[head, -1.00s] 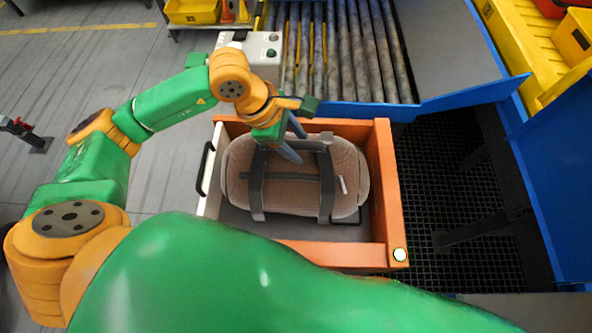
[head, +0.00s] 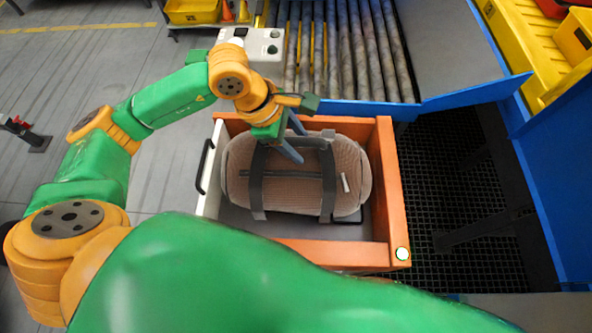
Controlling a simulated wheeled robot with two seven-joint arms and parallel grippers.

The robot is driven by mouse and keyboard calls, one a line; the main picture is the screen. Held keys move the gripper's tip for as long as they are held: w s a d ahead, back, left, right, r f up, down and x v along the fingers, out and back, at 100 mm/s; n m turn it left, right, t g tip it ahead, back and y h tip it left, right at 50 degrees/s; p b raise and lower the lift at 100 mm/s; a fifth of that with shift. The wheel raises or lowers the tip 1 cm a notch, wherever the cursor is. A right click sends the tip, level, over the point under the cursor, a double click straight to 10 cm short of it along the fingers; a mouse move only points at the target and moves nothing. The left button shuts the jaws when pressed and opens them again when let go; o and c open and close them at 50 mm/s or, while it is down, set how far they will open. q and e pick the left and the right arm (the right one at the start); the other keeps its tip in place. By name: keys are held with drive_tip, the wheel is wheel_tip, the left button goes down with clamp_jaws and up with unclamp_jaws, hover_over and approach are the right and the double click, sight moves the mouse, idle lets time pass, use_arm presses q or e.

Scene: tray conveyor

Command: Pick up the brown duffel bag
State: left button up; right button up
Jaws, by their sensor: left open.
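The brown duffel bag (head: 295,190) lies in an orange tray (head: 385,185) with a white left side. It has dark straps across it and a small white tag near its right end. I cannot tell whether the fingers touch the bag. Part of the bag's back edge is hidden by the gripper. My right gripper is not in view.
A roller conveyor (head: 345,50) with a blue edge stands behind the tray. A control box (head: 262,45) with buttons is at its left. A blue frame (head: 560,180) rises at the right, by a dark grating (head: 450,190). Yellow bins (head: 195,12) stand at the back.

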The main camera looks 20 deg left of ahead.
use_arm(q)
clamp_jaws()
drive_tip(key=shift+r, duration=0.1)
idle(1.2)
